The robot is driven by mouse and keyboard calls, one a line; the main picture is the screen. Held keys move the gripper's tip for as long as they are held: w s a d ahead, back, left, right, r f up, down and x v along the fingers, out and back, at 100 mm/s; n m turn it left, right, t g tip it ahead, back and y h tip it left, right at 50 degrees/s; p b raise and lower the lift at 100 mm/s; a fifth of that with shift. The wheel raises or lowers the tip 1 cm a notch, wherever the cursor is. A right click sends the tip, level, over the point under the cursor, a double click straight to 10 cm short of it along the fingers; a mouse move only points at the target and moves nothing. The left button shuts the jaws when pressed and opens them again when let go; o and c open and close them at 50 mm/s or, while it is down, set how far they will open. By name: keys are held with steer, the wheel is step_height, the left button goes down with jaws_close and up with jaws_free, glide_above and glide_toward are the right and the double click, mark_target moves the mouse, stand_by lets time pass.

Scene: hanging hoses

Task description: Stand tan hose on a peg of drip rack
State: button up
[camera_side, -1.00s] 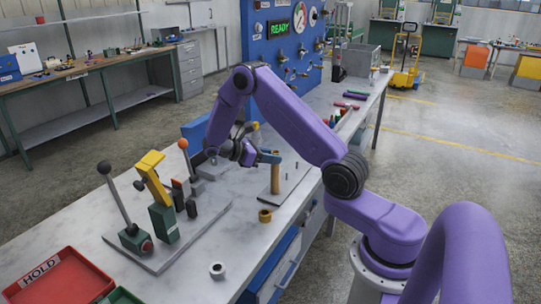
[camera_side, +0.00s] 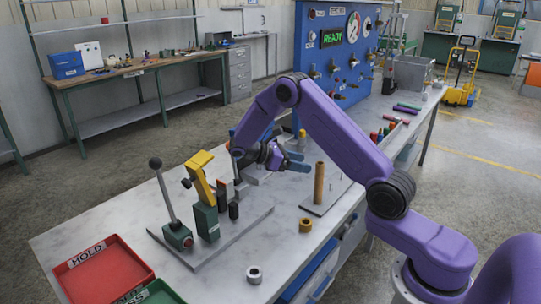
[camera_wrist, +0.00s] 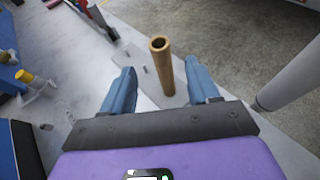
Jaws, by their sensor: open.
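The tan hose (camera_side: 319,183) is a short tube standing upright on the grey base plate of the drip rack (camera_side: 333,201). Its open top end shows in the wrist view (camera_wrist: 161,65). Any peg inside it is hidden. Thin bare pegs (camera_side: 341,177) stand beside it on the rack. My gripper (camera_side: 300,161) is open and empty, with its blue fingers to the left of the hose and apart from it. In the wrist view the hose stands ahead, in line with the gap between the fingers.
A lever stand (camera_side: 205,205) is left of my gripper. A red HOLD tray (camera_side: 112,275) lies at the front left. A blue READY panel (camera_side: 335,65) stands behind.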

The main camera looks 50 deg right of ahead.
steer(key=v, duration=1.1)
steer(key=shift+r, duration=0.1)
steer(key=s+a+r+n+t+y, duration=0.1)
steer(key=s+a+r+t+y, duration=0.1)
steer(key=s+a+t, duration=0.35)
steer(key=s+a+r+n+t+y, duration=0.1)
steer(key=s+a+r+t+y, duration=0.15)
steer(key=s+a, duration=0.5)
steer(key=s+a+f+y, duration=0.2)
steer(key=s+y, duration=0.4)
steer(key=s, duration=1.5)
steer(key=shift+s+t+y, duration=0.3)
steer(key=shift+y, duration=0.05)
steer(key=shift+a, duration=0.1)
